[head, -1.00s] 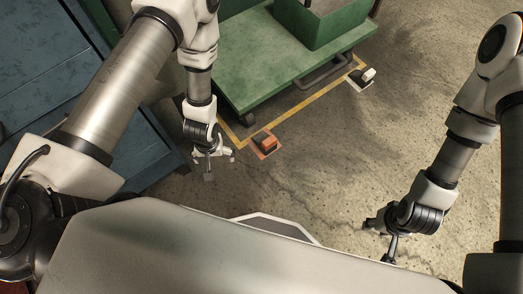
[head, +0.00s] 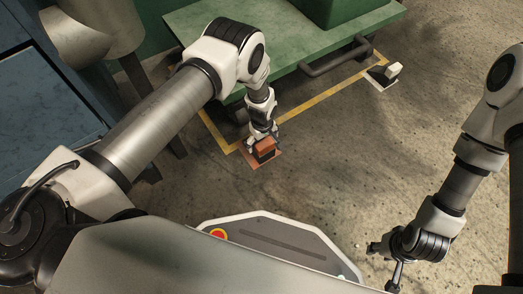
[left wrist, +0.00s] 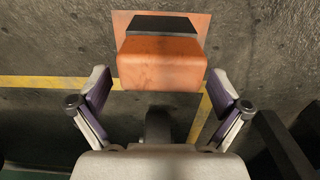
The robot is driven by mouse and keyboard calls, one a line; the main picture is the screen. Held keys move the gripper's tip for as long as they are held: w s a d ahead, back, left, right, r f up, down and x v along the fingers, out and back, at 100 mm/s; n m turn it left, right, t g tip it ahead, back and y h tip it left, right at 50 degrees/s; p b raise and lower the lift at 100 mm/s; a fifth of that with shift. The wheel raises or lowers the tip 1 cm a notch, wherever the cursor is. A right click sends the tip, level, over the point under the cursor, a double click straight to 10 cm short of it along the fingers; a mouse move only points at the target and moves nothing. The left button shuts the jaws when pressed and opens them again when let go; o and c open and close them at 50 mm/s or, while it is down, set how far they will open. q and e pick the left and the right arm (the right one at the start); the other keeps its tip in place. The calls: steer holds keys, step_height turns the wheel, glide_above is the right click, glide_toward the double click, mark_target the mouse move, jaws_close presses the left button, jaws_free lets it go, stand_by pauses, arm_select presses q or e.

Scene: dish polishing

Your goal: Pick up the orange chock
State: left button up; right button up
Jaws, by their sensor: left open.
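The orange chock (head: 265,147) sits on an orange floor patch (head: 264,161) at the corner of the yellow line. In the left wrist view the chock (left wrist: 161,62) shows an orange face and a dark top part, ahead of the fingers. My left gripper (head: 262,138) is at the chock in the head view. In the left wrist view the left gripper (left wrist: 160,103) has its fingers spread wide, with nothing held between them. My right gripper (head: 386,262) hangs above the floor at the lower right, far from the chock; its jaw state is unclear.
A green cart (head: 300,50) with a grey handle stands behind the chock. A white chock (head: 393,70) lies on a pale patch at the far right corner of the yellow line. A blue cabinet (head: 60,130) stands at left. The floor between is open.

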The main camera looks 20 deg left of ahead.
arm_select(q)
step_height(320, 180, down, 3)
steer(key=shift+r, duration=0.35)
steer(key=shift+c, duration=0.4)
steer(key=c, duration=1.6)
steer(key=shift+r, duration=0.1)
steer(key=shift+c, duration=0.3)
